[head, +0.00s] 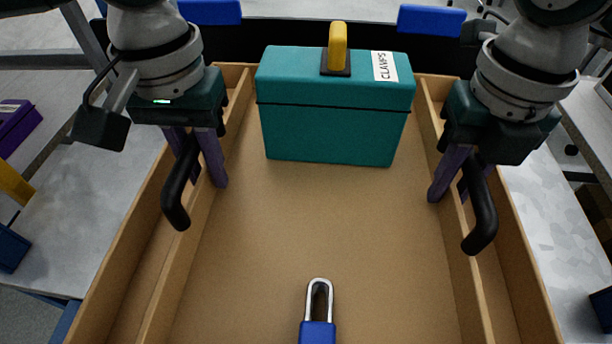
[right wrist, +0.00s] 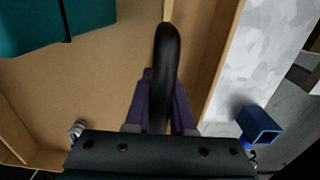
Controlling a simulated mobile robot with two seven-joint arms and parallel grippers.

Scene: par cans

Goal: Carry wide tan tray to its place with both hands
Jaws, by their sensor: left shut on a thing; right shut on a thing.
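The wide tan tray (head: 300,230) fills the middle of the head view, with double side walls and a black handle on each side. My left gripper (head: 198,185) is shut on the left black handle (head: 175,205). My right gripper (head: 455,195) is shut on the right black handle (head: 482,225). In the right wrist view this handle (right wrist: 166,60) runs between the purple fingers (right wrist: 160,105). A teal case (head: 335,115) with a yellow handle and a "CLAMPS" label stands in the tray's far part. A blue padlock (head: 318,330) with a silver shackle lies at the near end, partly cut off.
Grey metal surfaces lie to the left (head: 90,200) and right (head: 560,210) of the tray. Purple, yellow and blue items stand at the far left edge. A blue open-ended piece (right wrist: 260,127) is beside the tray's right side in the right wrist view.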

